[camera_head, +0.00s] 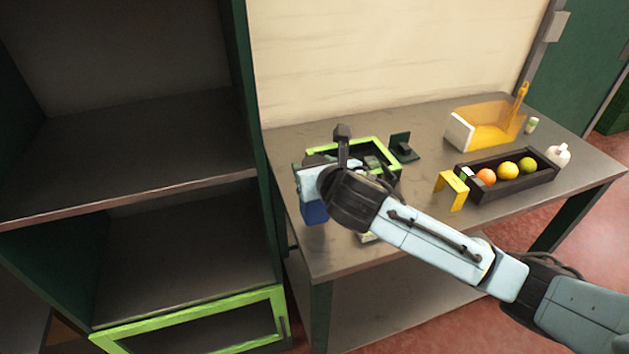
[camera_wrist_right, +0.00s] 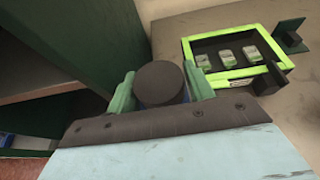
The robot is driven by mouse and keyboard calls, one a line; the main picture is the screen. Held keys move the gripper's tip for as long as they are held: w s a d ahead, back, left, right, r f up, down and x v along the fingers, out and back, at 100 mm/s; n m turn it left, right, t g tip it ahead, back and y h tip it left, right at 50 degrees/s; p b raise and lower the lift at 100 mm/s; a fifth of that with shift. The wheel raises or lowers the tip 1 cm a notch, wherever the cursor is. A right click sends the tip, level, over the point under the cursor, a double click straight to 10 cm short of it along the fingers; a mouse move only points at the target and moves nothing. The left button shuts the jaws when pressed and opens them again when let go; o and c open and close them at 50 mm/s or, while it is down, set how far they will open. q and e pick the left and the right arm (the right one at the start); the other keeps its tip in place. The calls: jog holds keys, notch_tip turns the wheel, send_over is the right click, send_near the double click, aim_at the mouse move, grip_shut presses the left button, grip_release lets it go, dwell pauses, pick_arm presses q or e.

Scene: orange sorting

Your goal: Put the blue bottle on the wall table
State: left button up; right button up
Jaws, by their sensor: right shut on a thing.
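The blue bottle (camera_head: 315,212) shows as a blue body under my right gripper (camera_head: 312,180) in the head view. In the right wrist view its dark round cap (camera_wrist_right: 158,83) sits between the two green fingers, with a little blue below. The right gripper is shut on the bottle. The bottle looks upright over the left end of the wall table (camera_head: 335,255); I cannot tell whether its base touches the top. My wrist hides part of it. My left gripper is not in view.
A green-rimmed box (camera_head: 377,143) with several small packs stands close behind the gripper. A black tray (camera_head: 520,188) of fruit, a yellow stand (camera_head: 452,188), a yellow bin (camera_head: 492,128) and a white bottle (camera_head: 558,154) are farther right. A dark shelf unit (camera_head: 130,150) adjoins on the left.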

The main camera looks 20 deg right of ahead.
jog(key=shift+f, duration=1.4)
jog(key=o, duration=1.5)
jog(key=shift+f, duration=0.15)
jog(key=p+v, duration=0.1)
jog(key=v, duration=1.1)
